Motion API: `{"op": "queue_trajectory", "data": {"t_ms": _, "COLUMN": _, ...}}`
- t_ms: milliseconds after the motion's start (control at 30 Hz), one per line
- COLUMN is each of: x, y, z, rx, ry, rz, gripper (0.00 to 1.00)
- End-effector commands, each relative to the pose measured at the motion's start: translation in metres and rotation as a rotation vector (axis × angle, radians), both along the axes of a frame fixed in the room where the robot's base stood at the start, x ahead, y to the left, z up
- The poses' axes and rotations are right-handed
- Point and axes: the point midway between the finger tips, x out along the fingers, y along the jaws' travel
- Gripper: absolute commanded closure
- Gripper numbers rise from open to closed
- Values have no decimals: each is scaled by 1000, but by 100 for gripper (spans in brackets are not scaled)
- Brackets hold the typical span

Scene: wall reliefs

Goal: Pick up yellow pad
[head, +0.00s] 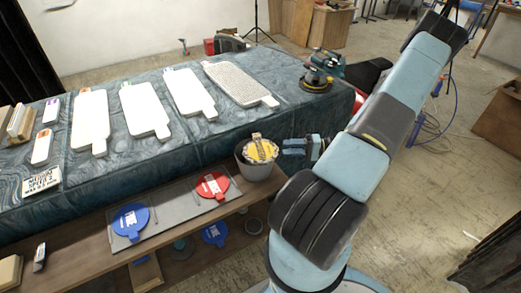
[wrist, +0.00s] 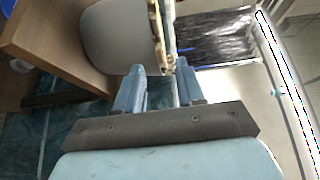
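The yellow pad (head: 261,150) is a round disc with a brownish strip across it, lying on top of a grey bucket (head: 254,170) at the shelf's right end. In the wrist view the pad (wrist: 157,35) shows edge-on along the bucket's rim (wrist: 108,38). My gripper (head: 285,146) is just right of the pad in the head view. In the wrist view its two blue fingers (wrist: 160,68) are apart, with the pad's edge near the gap between their tips. I see no clear grip on it; whether a finger touches it I cannot tell.
A red pad (head: 212,185) and a blue pad (head: 131,219) lie on a grey tray on the wooden shelf (head: 92,254). Above stands a blue-covered table (head: 190,150) with several white paddle-shaped panels. Open floor (head: 410,210) lies to the right.

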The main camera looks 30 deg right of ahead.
Motion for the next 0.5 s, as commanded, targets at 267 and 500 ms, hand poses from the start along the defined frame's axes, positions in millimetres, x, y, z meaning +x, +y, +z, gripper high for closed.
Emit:
{"op": "queue_trajectory", "data": {"t_ms": 267, "x": 16, "y": 30, "z": 0, "rx": 1, "ry": 2, "rz": 5, "gripper": 62}}
{"op": "queue_trajectory", "data": {"t_ms": 500, "x": 30, "y": 54, "z": -2, "rx": -1, "ry": 2, "rz": 4, "gripper": 62}}
